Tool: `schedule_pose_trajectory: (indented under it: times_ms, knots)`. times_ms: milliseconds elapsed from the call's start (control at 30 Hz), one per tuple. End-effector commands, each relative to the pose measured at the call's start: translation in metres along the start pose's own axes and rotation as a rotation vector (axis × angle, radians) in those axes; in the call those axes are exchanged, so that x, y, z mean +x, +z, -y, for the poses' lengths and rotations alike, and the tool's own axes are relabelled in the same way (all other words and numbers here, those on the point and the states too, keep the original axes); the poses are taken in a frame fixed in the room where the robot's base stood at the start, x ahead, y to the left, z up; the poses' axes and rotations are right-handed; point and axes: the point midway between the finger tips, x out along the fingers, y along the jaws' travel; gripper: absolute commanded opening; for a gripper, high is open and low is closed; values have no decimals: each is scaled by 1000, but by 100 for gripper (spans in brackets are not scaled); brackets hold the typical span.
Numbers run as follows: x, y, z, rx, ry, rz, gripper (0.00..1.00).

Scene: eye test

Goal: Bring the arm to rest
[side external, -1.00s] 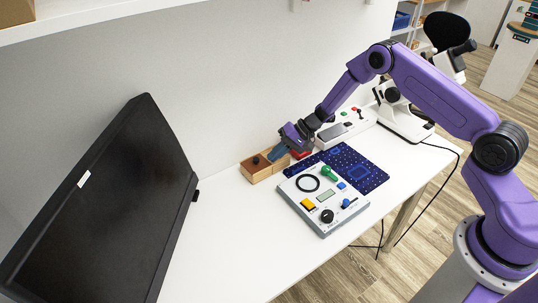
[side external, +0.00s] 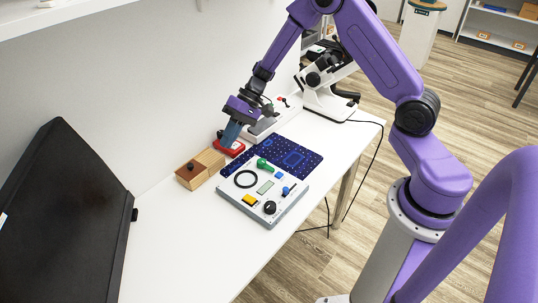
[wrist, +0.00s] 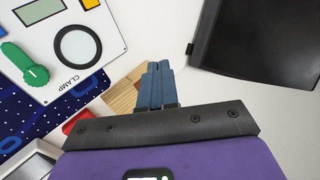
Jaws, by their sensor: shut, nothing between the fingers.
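My gripper (side external: 226,144) is in the air above the white table (side external: 175,250), near the back wall, over the area of a wooden box and a red item. Its blue fingers point down and are shut together with nothing between them. In the wrist view the closed fingers (wrist: 153,72) stand in front of the wooden box (wrist: 120,97) and cover part of it. The arm reaches in from the right, bent at a high elbow. Whether the fingertips touch anything below is hard to tell.
The wooden box (side external: 190,176) and red item (side external: 233,150) lie below the gripper. A control panel (side external: 232,192) with knobs and a black ring sits in front, beside a blue patterned mat (side external: 308,161). A black monitor (side external: 65,215) stands left, a white microscope (side external: 325,100) right.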

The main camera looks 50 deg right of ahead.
Motion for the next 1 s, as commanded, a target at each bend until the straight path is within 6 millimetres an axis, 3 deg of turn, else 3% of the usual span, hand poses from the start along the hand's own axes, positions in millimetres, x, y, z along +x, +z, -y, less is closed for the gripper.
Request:
schedule_pose_trajectory:
  times_ms: [33,100,233,400,600,800,1000]
  knots:
    - [-1,24,22,-67,25,54,0]
    - [-3,58,44,-146,66,128,0]
    - [-12,122,72,-296,153,247,0]
    - [-34,200,86,-499,279,368,0]
    - [-69,273,78,-751,433,444,0]
    - [-104,316,56,-989,563,448,0]
    - [-123,330,41,-1128,628,419,0]
